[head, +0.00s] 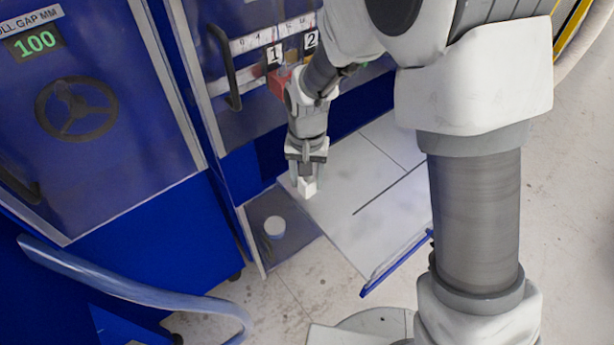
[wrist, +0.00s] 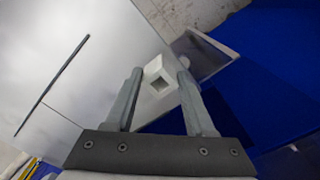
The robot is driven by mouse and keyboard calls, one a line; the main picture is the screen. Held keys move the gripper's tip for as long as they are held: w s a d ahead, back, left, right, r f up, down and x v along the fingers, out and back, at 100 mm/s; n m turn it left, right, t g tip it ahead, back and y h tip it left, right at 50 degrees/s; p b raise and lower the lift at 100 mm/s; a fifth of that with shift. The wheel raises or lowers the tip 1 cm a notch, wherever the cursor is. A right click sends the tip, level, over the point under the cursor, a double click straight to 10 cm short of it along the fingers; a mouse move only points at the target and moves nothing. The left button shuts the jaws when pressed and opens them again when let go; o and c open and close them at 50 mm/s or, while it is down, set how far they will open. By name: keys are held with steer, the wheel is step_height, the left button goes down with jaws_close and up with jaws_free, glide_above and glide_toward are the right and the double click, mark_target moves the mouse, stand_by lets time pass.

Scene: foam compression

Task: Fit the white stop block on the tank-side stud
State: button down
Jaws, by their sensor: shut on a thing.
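My gripper (head: 305,172) points down over the pale table top, near its left end. It is shut on the white stop block (head: 307,187), which shows below the fingers. In the wrist view the block (wrist: 158,72) sits between the two grey fingertips, with a square opening facing the camera. I cannot tell whether the block touches the table. I cannot make out the tank-side stud in either view.
Blue cabinets (head: 95,120) stand behind, with a handle (head: 225,68), a red block (head: 279,82) and labels 1 and 2. The pale table top (head: 350,215) is largely clear.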

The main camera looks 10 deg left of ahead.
steer(key=shift+f+b, duration=1)
steer(key=shift+f, duration=0.35)
steer(key=shift+c, duration=0.9)
jaws_free()
steer(key=shift+r, duration=0.1)
step_height(320, 180, up, 17)
steer(key=shift+r+p, duration=0.2)
steer(key=shift+p, duration=0.15)
steer(key=s+d+r+t, duration=0.1)
steer(key=s+d+r, duration=0.1)
steer(key=d+r, duration=0.35)
steer(key=s+d+r+t, duration=0.1)
steer(key=s+d+r, duration=0.1)
steer(key=d, duration=0.6)
steer(key=s+d+m+t, duration=0.1)
steer(key=s+d+t, duration=0.2)
steer(key=s+d, duration=0.6)
steer(key=shift+s+d+t, duration=0.3)
steer(key=shift+s+d, duration=0.05)
steer(key=shift+d, duration=0.2)
